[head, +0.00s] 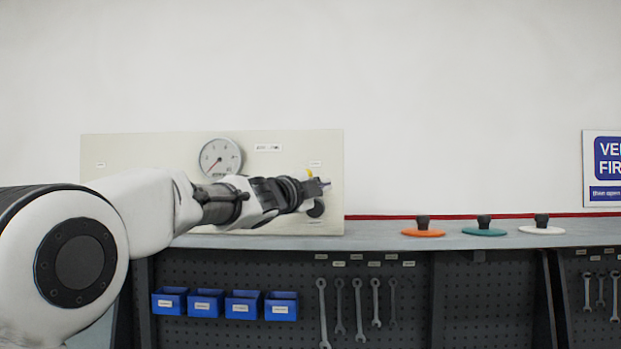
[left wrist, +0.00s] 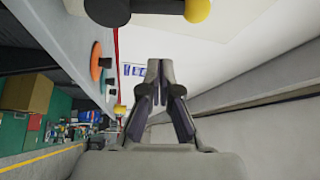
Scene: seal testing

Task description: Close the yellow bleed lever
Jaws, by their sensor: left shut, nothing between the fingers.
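The panel (head: 120,185) stands upright on the bench, with a round gauge (head: 220,158) on its face. A small yellow part, apparently the bleed lever (head: 309,173), shows just above my left gripper (head: 319,186) in the head view. The lever's base is mostly hidden in the head view. My right gripper is not in view.
The bench top (head: 375,238) carries an orange disc (head: 423,233), a teal disc (head: 484,231) and a white disc (head: 541,229), each with a black knob. Blue bins (head: 206,303) and several wrenches (head: 322,310) hang below.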

